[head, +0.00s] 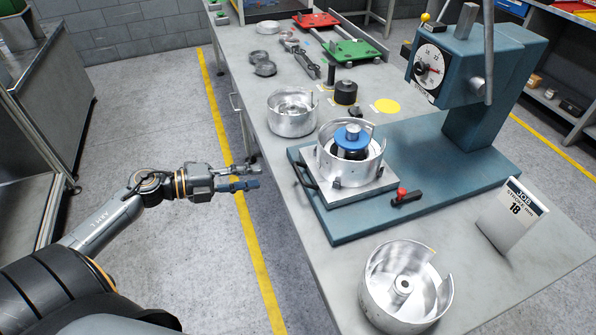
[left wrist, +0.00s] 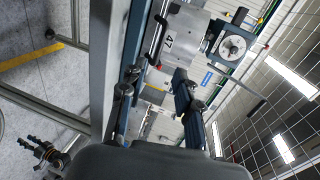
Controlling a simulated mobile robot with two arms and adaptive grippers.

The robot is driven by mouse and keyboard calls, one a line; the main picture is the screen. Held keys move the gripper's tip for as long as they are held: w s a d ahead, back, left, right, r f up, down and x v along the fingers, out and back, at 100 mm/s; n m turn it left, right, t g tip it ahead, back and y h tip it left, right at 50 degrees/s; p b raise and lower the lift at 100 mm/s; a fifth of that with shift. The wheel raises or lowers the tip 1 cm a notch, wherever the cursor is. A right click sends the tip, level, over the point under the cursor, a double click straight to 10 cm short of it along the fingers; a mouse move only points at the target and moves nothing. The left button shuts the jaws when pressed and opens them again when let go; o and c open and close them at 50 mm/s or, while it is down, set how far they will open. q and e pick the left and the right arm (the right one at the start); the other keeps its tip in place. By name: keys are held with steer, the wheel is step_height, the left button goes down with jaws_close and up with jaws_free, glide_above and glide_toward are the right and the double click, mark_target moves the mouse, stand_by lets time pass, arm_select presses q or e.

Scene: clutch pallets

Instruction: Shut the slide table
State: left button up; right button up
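The slide table (head: 378,187) is a silver plate near the left edge of the teal press base (head: 440,195), out to the left of the press head. A silver clutch drum (head: 368,172) with a blue-topped part (head: 352,138) stands on it. A dark handle (head: 305,177) is on its left side. My left gripper (head: 250,176) is open and empty, left of the table edge and apart from the handle. Its spread fingers also show in the left wrist view (left wrist: 155,100), in front of a pale metal part marked 47 (left wrist: 168,42). My right gripper is not seen.
The press (head: 470,75) with its dial stands at the right. A red-knobbed lever (head: 405,195) is on its base. An open drum (head: 405,285) stands at the front, another drum (head: 292,112) behind. A job card (head: 513,210) stands at right. The floor left of the table is clear.

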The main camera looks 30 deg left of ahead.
mark_target(298, 170)
arm_select(q)
steer(key=p+x, duration=0.2)
steer(key=x, duration=0.9)
steer(key=shift+w+d, duration=0.15)
steer(key=shift+w, duration=0.2)
steer(key=shift+w+d+f, duration=0.2)
steer(key=shift+w+d, duration=0.15)
jaws_close()
